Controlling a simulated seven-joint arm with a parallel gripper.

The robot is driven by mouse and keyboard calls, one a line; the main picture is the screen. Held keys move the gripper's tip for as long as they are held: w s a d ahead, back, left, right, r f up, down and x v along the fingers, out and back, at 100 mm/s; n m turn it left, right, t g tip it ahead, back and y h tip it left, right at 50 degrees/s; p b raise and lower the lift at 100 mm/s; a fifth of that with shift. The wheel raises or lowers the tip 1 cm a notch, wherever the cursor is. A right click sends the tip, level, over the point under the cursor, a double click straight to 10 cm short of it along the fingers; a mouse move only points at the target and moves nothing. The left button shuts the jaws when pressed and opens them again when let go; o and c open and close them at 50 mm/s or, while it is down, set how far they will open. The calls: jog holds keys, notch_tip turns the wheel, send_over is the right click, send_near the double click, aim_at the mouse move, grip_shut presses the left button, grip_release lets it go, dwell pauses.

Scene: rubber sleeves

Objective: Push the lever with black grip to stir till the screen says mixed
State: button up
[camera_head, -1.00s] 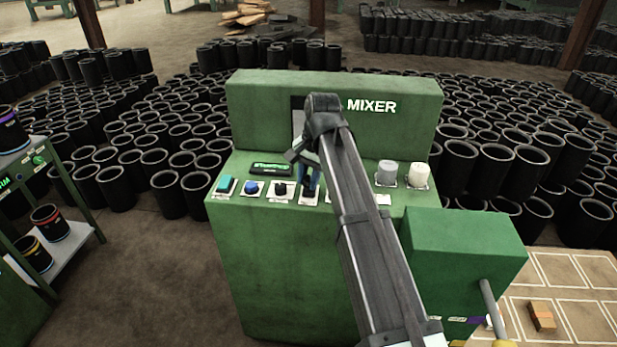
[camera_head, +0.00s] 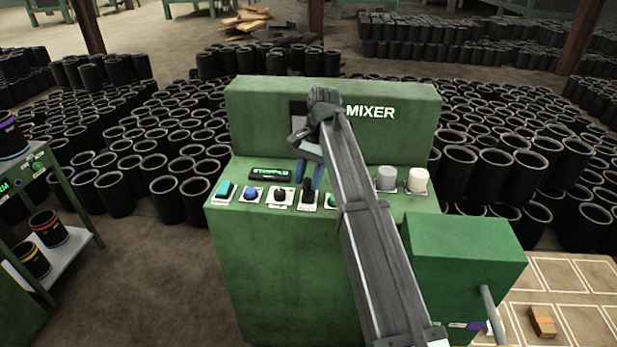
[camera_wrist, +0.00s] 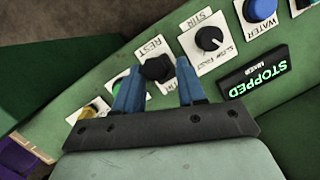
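The lever's black grip (camera_head: 308,190) stands on a white plate on the green mixer (camera_head: 250,115). In the wrist view the black grip (camera_wrist: 156,68) shows between and just beyond my two blue fingers, beside a label reading REST. My gripper (camera_head: 307,178) is open above the grip, with a finger on either side in the wrist view (camera_wrist: 158,82). Contact with the grip cannot be told. The small screen (camera_head: 270,173) reads STOPPED in green; it also shows in the wrist view (camera_wrist: 255,76).
A black knob (camera_head: 281,194) marked SLOW FAST, a blue button (camera_head: 250,194) and a teal switch (camera_head: 225,190) lie left of the lever. A green button (camera_head: 331,200) is close on its right. Grey (camera_head: 386,178) and white (camera_head: 418,180) knobs stand further right.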

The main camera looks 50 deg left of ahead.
jog(key=shift+o, duration=0.7)
jog(key=v, duration=0.6)
jog(key=w+a, duration=0.1)
jog(key=w, duration=1)
jog(key=shift+w+a+f, duration=0.2)
jog(key=shift+w+f, duration=0.1)
jog(key=shift+f, duration=0.2)
